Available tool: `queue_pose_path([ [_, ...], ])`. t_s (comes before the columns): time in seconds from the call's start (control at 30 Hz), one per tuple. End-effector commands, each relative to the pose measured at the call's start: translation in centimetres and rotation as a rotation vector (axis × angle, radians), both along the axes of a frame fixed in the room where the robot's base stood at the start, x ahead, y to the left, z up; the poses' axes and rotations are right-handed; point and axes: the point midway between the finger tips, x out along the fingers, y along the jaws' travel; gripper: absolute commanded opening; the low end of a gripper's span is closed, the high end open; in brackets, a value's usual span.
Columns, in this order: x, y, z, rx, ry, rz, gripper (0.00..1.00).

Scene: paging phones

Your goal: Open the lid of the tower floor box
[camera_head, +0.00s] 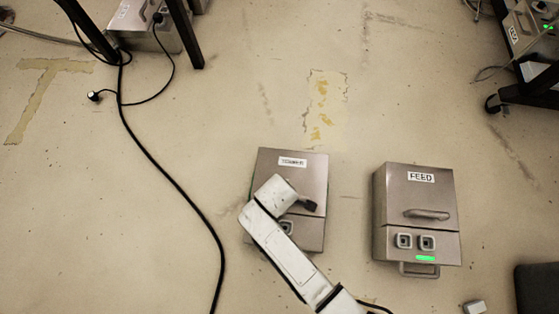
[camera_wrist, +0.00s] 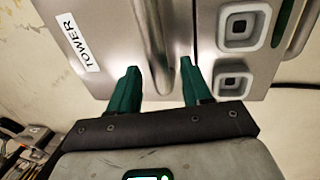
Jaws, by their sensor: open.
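The tower floor box (camera_head: 311,175) is a brushed-metal box on the floor in the head view, its lid lying shut with a white label on top. My arm covers its lower left part and hides the lid handle there. In the wrist view the TOWER label (camera_wrist: 76,43) and the metal bar handle (camera_wrist: 154,45) of the lid show close up, beside two square sockets (camera_wrist: 240,25). My gripper (camera_wrist: 161,80) is open, its two green fingers apart at the lower end of the handle. Whether they touch it I cannot tell.
A similar FEED box (camera_head: 412,190) with a handle, two sockets and a green light stands just right. A black cable (camera_head: 165,175) runs along the floor to the left. Another box (camera_head: 150,35) sits by dark legs at upper left.

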Motion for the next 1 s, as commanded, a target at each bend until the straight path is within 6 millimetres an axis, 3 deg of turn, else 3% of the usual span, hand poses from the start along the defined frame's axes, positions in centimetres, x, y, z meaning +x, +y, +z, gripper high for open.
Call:
queue_pose_path([
  [0.3, 0.07, 0.03, -0.15, 0.001, 0.0, 0.0, 0.48],
  [0.8, 0.06, 0.02, -0.15, 0.0, 0.0, 0.0, 0.01],
  [1.0, 0.05, 0.01, -0.15, 0.0, 0.0, 0.0, 0.0],
])
